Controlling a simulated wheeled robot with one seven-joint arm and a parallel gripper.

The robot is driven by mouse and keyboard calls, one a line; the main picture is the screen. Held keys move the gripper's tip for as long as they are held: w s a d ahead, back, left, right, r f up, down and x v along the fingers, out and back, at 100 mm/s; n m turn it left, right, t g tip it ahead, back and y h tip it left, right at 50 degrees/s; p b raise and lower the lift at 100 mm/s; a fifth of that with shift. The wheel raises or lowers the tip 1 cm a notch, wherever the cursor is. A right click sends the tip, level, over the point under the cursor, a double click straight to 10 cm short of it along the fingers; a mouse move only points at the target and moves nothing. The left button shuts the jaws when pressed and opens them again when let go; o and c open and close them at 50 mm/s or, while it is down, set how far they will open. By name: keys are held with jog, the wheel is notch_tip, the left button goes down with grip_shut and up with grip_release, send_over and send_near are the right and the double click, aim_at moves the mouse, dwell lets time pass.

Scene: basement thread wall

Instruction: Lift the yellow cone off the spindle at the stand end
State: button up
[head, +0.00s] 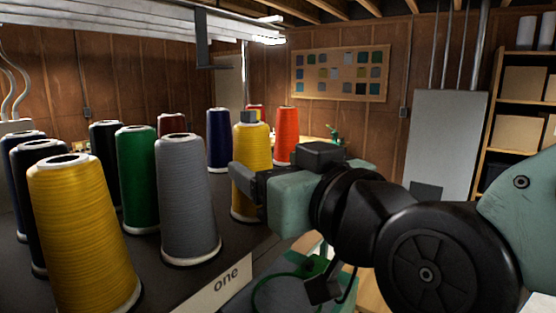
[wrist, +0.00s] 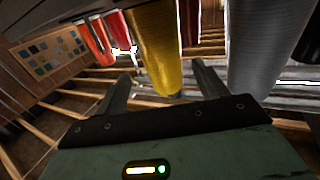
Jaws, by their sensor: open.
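A yellow cone (head: 258,144) stands towards the far end of the row, partly hidden behind my gripper (head: 242,172) in the head view. A small grey block shows at its top; I cannot tell what it is. In the wrist view, which looks upside down, the yellow cone (wrist: 155,45) lies between and beyond my two spread fingers (wrist: 160,72). My gripper is open and holds nothing; contact with the cone cannot be judged. A second yellow cone (head: 82,235) stands large at the near left. The spindle under the far cone is hidden.
A grey cone (head: 189,200) and a green cone (head: 137,180) stand left of my gripper. An orange-red cone (head: 286,135) and a dark blue cone (head: 219,140) stand behind. A pipe and lamp rail hang above.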

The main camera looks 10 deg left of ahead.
aim_at(247, 157)
jog(key=shift+p+x, duration=0.3)
jog(key=shift+x, duration=0.85)
jog(key=p+x, duration=0.3)
jog(key=x, duration=0.1)
jog(key=shift+s+a, duration=0.15)
jog(key=shift+w+a+f+p, duration=0.2)
jog(key=shift+w+a+p, duration=0.15)
jog(key=shift+w, duration=0.05)
jog(key=c, duration=1.1)
